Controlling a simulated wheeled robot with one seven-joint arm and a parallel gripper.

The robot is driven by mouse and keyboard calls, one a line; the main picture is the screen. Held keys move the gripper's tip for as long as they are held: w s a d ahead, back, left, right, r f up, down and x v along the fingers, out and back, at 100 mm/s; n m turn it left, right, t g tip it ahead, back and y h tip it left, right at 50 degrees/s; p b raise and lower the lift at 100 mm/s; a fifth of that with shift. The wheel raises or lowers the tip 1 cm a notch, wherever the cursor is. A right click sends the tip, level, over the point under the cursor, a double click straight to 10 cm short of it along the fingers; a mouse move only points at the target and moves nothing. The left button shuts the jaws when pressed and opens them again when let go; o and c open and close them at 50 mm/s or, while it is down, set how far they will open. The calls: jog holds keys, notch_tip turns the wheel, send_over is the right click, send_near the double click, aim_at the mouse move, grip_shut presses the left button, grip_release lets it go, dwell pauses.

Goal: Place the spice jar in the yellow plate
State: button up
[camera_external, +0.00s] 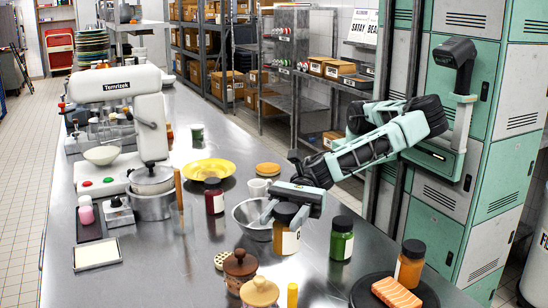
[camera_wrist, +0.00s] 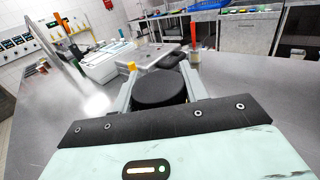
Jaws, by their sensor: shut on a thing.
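The yellow plate (camera_external: 228,168) lies on the steel counter, left of and farther back than my gripper. My gripper (camera_external: 284,216) is shut on a spice jar (camera_external: 287,241) with amber-brown contents and a pale label. The jar is upright, and its top is partly hidden by the fingers. In the wrist view its round black lid (camera_wrist: 160,88) sits between the two fingers (camera_wrist: 160,80). I cannot tell whether the jar's base touches the counter.
A metal bowl (camera_external: 246,217) stands just left of the held jar, with a white mug (camera_external: 258,188) behind it. A red jar (camera_external: 214,198) stands in front of the plate. A green jar (camera_external: 342,240) and an orange jar (camera_external: 409,267) stand to the right.

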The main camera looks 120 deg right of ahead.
jog(key=r, duration=0.6)
jog(key=shift+w+d, duration=0.2)
jog(key=shift+d, duration=0.2)
jog(key=w+d+m+t+h+p, duration=0.1)
jog(key=w+d+m+h, duration=0.2)
jog(key=d, duration=0.9)
jog(key=w+d+m+t+h+p, duration=0.15)
jog(key=d+h, duration=0.25)
jog(key=d, duration=0.9)
jog(key=w+d+m+t+h, duration=0.15)
jog(key=d+m+h, duration=0.25)
jog(key=d, duration=0.8)
jog(key=s+d+m+g+h+p, duration=0.15)
jog(key=s+d+h, duration=0.3)
jog(key=d, duration=0.75)
jog(key=s+d+m+h, duration=0.3)
jog(key=s+d+h, duration=0.15)
jog(key=d, duration=0.65)
jog(key=shift+s+f, duration=0.15)
jog(key=shift+f, duration=7.4)
jog(key=shift+f, duration=0.1)
